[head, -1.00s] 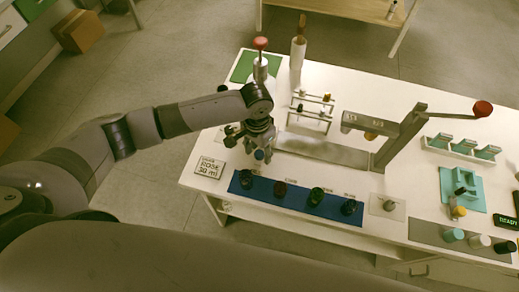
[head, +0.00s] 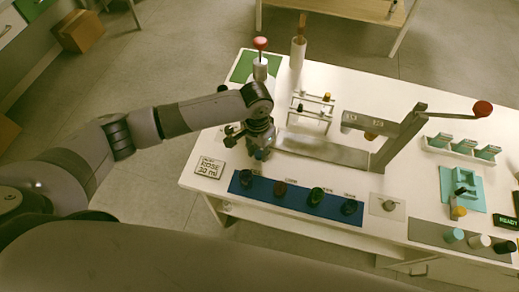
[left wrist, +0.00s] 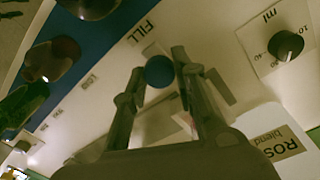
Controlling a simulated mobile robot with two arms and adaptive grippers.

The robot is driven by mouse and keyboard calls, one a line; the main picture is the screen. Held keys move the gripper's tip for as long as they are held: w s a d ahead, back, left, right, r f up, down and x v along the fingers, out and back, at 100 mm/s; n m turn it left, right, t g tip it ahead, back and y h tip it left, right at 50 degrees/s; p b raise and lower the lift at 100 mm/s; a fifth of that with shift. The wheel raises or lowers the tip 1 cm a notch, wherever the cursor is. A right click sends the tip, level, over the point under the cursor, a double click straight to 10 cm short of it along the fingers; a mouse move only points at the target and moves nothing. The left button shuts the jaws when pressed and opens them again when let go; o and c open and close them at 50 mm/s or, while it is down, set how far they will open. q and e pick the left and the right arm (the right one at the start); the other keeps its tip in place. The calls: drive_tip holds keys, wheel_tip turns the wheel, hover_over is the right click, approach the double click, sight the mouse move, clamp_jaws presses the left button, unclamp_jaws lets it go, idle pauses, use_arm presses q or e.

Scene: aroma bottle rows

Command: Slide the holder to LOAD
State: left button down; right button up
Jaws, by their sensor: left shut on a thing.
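My left gripper (head: 261,152) is at the left end of the pale metal rail (head: 330,151), behind the blue mat. In the left wrist view my left gripper (left wrist: 160,82) has its two fingers on either side of a round blue knob (left wrist: 159,71), shut on it. This looks like the holder's knob; the rest of the holder is hidden by the gripper. The word FILL is printed on the white surface beside it. My right gripper is not in view.
Dark bottles (head: 317,196) stand in a row on the blue mat (head: 333,208) in front of the rail. A press with a red-knobbed lever (head: 482,108) stands over the rail's right part. A small rack (head: 312,106) stands behind. A dial (head: 389,205) lies to the right.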

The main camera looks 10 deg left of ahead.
use_arm(q)
drive_tip(key=d+p, duration=0.2)
drive_tip(key=d, duration=0.8)
drive_tip(key=shift+s+p, duration=0.15)
drive_tip(key=shift+p, duration=0.2)
drive_tip(key=shift+d, duration=0.55)
drive_tip(key=c, duration=1.3)
unclamp_jaws()
wheel_tip(320, 180, up, 12)
drive_tip(key=shift+a, duration=0.3)
